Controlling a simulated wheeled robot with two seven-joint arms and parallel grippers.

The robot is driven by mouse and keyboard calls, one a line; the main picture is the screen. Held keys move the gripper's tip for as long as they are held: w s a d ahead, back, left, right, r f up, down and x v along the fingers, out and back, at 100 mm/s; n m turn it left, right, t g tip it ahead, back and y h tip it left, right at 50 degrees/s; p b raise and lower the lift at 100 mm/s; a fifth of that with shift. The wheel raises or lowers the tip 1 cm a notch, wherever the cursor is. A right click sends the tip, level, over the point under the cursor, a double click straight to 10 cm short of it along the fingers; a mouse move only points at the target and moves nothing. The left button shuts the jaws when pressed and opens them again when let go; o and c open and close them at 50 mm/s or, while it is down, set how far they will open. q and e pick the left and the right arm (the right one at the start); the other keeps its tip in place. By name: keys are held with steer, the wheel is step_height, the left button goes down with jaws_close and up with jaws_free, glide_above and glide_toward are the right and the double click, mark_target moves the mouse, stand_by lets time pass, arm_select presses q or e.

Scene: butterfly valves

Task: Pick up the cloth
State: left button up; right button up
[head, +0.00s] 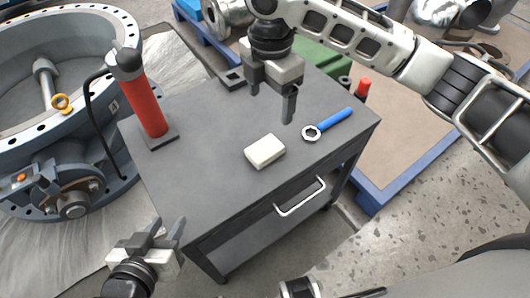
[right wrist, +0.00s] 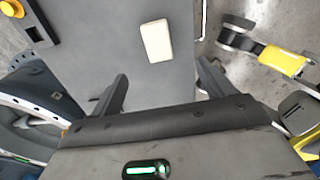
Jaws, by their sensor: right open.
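The cloth (head: 264,151) is a small white folded block lying flat on the dark grey cart top, near its front edge. It also shows in the right wrist view (right wrist: 157,41), beyond the fingertips and between their lines. My right gripper (head: 272,98) is open and empty above the cart, behind the cloth in the head view and apart from it. Its two spread fingers show in the right wrist view (right wrist: 162,76). My left gripper (head: 167,230) is open and empty, low at the cart's front left, away from the cloth.
The cart (head: 205,125) also holds a blue-handled wrench (head: 328,124) right of the cloth and a red cylinder tool (head: 141,98) at the left. A drawer handle (head: 300,196) sticks out in front. A large valve ring (head: 70,60) stands left.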

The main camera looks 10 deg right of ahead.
steer(key=b, duration=0.1)
glide_above(265, 148)
steer(key=f, duration=1)
steer(key=shift+s+d, duration=0.15)
steer(key=shift+d, duration=0.25)
steer(key=shift+a+f+b, duration=0.2)
steer(key=shift+f+b, duration=0.15)
steer(key=shift+f, duration=1)
steer(key=shift+a+f+b, duration=0.2)
steer(key=shift+f+b, duration=0.15)
steer(key=shift+f, duration=0.95)
steer(key=c, duration=1.1)
